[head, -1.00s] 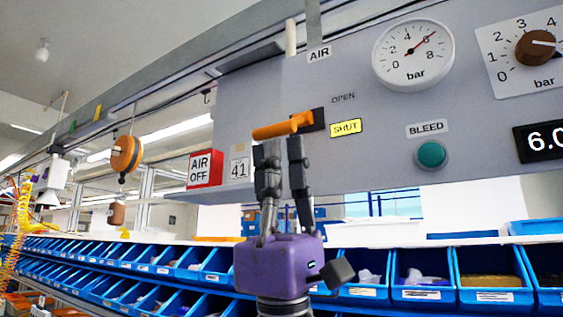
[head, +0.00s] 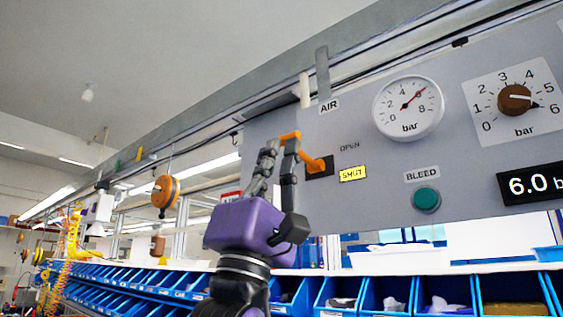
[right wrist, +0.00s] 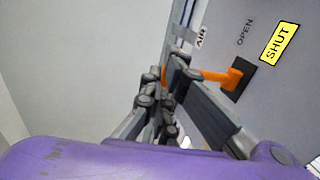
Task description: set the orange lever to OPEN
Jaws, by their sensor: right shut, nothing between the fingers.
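The orange lever (head: 318,165) is mounted on the grey panel, left of the plain OPEN label (head: 350,147) and the yellow-lit SHUT label (head: 353,174). Its outer part shows at my right gripper's (head: 281,143) fingertips, up and left of the pivot; a finger hides the middle. In the right wrist view the lever (right wrist: 218,75) runs left from its dark mount behind my right gripper (right wrist: 165,80). My right gripper is shut with nothing held, its fingers against or just in front of the lever; contact cannot be told. My left gripper is out of view.
On the panel are a pressure gauge (head: 408,107), a brown knob (head: 514,98), a green BLEED button (head: 426,198) and a display (head: 532,186). Blue bins (head: 384,294) line the shelf below. An orange reel (head: 165,193) hangs at left.

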